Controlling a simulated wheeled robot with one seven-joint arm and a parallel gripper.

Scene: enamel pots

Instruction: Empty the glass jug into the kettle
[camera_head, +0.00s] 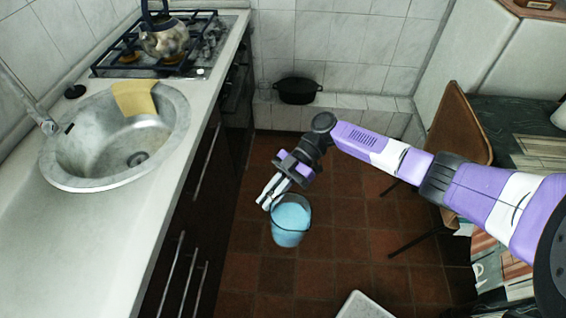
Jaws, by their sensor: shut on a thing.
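The glass jug (291,222) holds a light blue content and hangs upright over the floor, to the right of the counter. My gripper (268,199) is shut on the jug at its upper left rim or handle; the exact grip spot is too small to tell. The kettle (164,37) is shiny metal with a dark handle and stands on the gas hob (150,62) at the far end of the counter. The jug is well apart from the kettle. The kettle's opening cannot be made out.
The sink (78,170) with a yellow cloth (134,98) on its rim is set in the counter (52,245). A black pot (297,90) stands on a tiled ledge at the back. A brown chair (458,125) and a table are at the right.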

